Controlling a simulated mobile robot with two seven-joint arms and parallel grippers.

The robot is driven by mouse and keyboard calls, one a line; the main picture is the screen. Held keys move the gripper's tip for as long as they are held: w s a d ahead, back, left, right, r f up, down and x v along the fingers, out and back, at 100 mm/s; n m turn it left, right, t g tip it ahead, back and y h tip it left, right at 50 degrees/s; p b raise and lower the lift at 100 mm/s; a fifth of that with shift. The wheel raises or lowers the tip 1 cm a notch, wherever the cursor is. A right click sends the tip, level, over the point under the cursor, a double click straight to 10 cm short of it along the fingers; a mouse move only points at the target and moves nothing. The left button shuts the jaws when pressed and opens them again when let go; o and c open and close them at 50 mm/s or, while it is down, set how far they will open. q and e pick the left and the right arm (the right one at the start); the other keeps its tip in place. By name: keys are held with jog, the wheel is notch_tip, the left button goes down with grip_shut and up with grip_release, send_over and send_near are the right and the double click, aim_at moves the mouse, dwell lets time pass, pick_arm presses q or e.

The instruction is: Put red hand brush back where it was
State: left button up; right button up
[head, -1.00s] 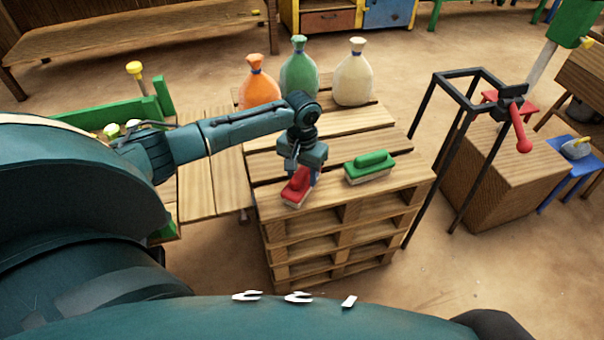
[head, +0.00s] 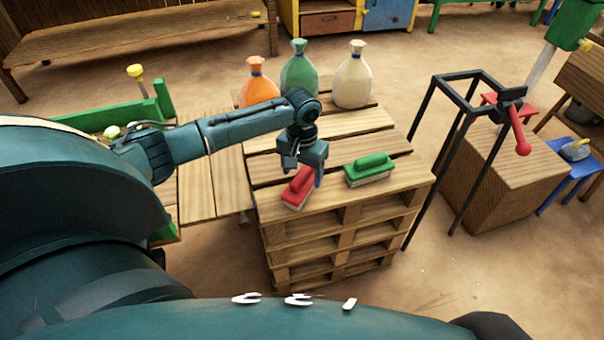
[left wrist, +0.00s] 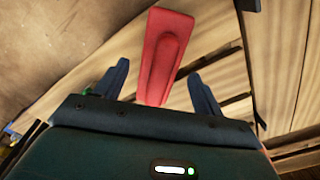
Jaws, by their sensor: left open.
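The red hand brush (head: 299,186) lies on the pallet stack (head: 335,202) near its front left corner, bristles down. It also shows in the left wrist view (left wrist: 163,55), between and beyond the two fingers. My left gripper (head: 304,176) is open, just above and behind the brush; the fingers (left wrist: 155,85) stand apart on either side and do not hold it. In the head view the gripper hides a small part of the brush's far end. My right gripper is in neither view.
A green hand brush (head: 369,168) lies to the right of the red one. Orange (head: 259,84), green (head: 299,72) and cream (head: 353,80) sacks stand at the back of the pallets. A black metal frame (head: 466,120) stands on the right. Bare boards lie between sacks and brushes.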

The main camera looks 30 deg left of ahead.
aim_at(302, 172)
pick_arm(q)
notch_tip(302, 172, up, 10)
jog(key=p, duration=0.2)
jog(key=s+d+f+m+t+h, duration=0.25)
jog(key=s+d+f, duration=0.25)
jog(key=d, duration=0.5)
jog(key=s+d+f+m+t+h, duration=0.1)
jog(key=s+d+f+t+h, duration=0.3)
jog(key=d, duration=0.6)
jog(key=s+a+r+t+y, duration=0.2)
jog(key=s+a+r+t, duration=0.2)
jog(key=s+r+t, duration=0.3)
jog(key=s+r, duration=0.3)
jog(key=shift+s+a+r+t, duration=0.15)
jog(key=shift+s+t, duration=0.2)
jog(key=shift+s, duration=0.05)
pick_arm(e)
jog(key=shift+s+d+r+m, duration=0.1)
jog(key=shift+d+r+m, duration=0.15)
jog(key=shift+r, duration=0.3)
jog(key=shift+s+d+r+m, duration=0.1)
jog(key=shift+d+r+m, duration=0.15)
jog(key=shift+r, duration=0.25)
pick_arm(q)
jog(key=shift+n, duration=0.25)
